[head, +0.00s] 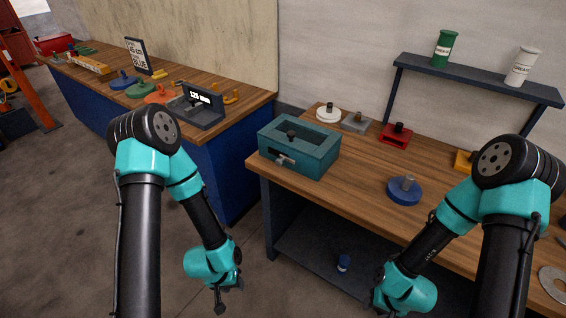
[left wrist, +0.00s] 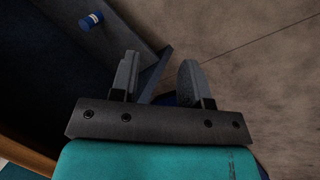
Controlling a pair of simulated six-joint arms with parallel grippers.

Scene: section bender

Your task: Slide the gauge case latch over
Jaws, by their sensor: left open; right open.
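The gauge case (head: 322,150) is a teal box with a dark knob-like piece inside its top opening. It stands at the left end of the right wooden bench. A small grey latch (head: 284,160) sits on its front face. My left gripper (head: 221,300) hangs low over the floor, below and left of the case, touching nothing. In the left wrist view its two fingers (left wrist: 158,75) are apart and empty. My right gripper (head: 382,308) is low in front of the bench, partly hidden by its own wrist, well away from the case.
The wooden bench top (head: 345,193) holds a blue disc (head: 404,191), a red block (head: 396,136) and a white disc (head: 328,113). A shelf (head: 470,79) carries a green can (head: 445,48) and a white can (head: 522,66). A blue can (head: 343,264) lies on the lower shelf.

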